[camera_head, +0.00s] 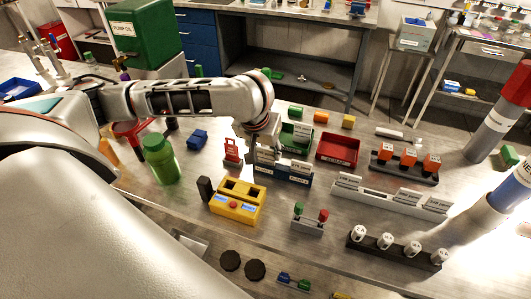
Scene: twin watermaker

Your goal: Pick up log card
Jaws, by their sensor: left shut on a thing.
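My left arm reaches in from the left, and my left gripper (264,152) points down at the back left of a small blue holder (285,176). White cards (299,166) stand in the holder, with print too small to read. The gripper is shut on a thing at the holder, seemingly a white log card. The arm and fingers hide most of what is held, and I cannot tell whether it is clear of the holder. My right gripper is not in view.
A yellow box (237,203) stands just in front, and a red stand (232,152) to the left. A red tray (338,149) and a green tray (296,135) lie behind. A long white card rack (380,196) is to the right. A green bottle (160,160) stands left.

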